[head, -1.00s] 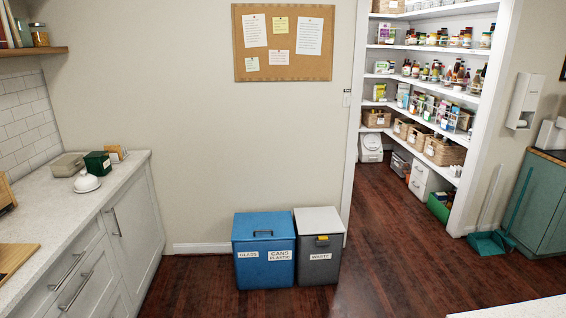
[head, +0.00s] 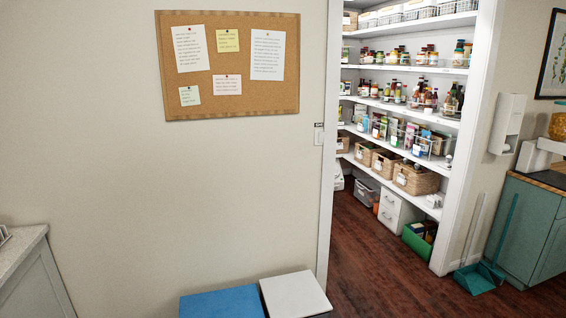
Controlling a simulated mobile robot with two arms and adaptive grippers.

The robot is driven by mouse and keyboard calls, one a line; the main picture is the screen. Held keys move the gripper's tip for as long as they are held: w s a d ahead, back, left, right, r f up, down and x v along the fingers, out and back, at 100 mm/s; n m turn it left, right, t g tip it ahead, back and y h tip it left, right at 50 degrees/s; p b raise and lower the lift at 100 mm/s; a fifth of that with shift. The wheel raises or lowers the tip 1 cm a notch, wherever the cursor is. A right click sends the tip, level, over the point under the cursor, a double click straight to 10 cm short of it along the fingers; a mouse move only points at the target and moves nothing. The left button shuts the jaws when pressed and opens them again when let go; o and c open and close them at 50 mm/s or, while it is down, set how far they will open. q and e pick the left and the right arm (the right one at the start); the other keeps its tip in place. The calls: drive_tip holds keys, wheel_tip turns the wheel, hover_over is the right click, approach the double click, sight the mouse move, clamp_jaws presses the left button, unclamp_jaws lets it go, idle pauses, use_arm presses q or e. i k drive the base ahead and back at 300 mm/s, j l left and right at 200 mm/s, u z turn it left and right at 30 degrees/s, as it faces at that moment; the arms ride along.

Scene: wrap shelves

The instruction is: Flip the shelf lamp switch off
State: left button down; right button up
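A small white wall switch (head: 319,137) sits on the wall just left of the pantry doorway, with a small dark label above it. It is too small to tell which way it is set. The pantry shelves (head: 410,71) stand inside the doorway, lined with jars, bottles, boxes and baskets, and they look brightly lit. No lamp itself can be made out. Neither of my grippers is in the head view.
A blue bin (head: 222,302) and a grey bin with a pale lid (head: 295,294) stand against the wall below the switch. A white counter (head: 22,252) is at left. A dustpan (head: 474,277) stands right of the doorway. The wooden floor (head: 362,262) at the doorway is clear.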

sight(321, 136)
drive_tip(key=i+j+z, duration=0.5)
drive_tip(key=i+j, duration=0.2)
drive_tip(key=i+l, duration=1.9)
drive_tip(key=i, duration=0.15)
drive_tip(key=k+l+z, duration=0.05)
drive_tip(key=l, duration=0.1)
